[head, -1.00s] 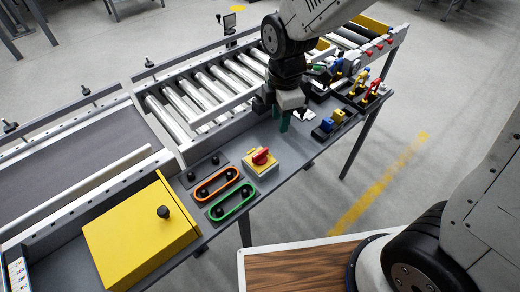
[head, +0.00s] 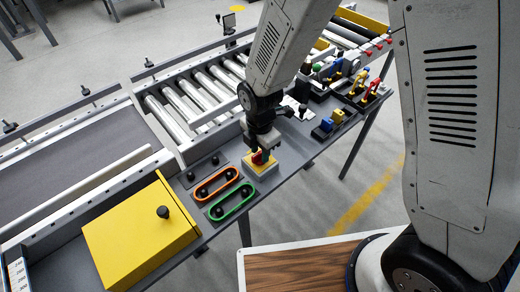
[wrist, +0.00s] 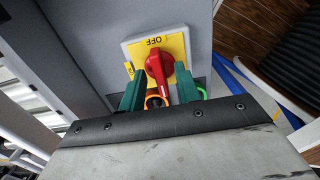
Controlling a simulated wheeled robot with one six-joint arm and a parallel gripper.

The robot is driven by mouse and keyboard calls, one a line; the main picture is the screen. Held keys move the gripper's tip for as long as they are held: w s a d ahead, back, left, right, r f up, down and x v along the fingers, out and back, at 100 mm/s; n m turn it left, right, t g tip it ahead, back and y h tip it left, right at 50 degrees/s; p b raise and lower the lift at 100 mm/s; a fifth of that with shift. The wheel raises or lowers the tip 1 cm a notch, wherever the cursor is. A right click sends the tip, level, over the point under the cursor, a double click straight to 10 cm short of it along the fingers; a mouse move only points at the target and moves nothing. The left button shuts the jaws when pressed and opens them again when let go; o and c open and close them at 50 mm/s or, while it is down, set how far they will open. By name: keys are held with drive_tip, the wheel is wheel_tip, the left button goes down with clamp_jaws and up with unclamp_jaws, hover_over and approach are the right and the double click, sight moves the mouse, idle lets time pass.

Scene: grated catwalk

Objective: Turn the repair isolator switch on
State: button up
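The isolator switch is a red rotary knob (wrist: 157,68) on a yellow plate (wrist: 178,46) with a light grey box around it. The word OFF shows on the plate, upside down in the wrist view. In the head view the yellow plate (head: 262,169) sits on the grey bench, and the red knob (head: 258,157) is partly hidden by my gripper. My gripper (wrist: 160,94) points down at the switch with its green fingers apart. The knob's lower end shows between the fingers, with a gap visible on each side. I cannot tell if either finger touches it.
An orange-ringed panel (head: 216,184) and a green-ringed panel (head: 232,201) lie left of the switch. A yellow box (head: 135,235) with a black knob is further left. Roller conveyor (head: 190,98) runs behind. Small coloured parts (head: 328,124) stand to the right.

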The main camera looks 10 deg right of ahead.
clamp_jaws()
drive_tip(key=shift+m, duration=0.4)
drive_tip(key=m, duration=1.3)
drive_tip(key=shift+m, duration=2)
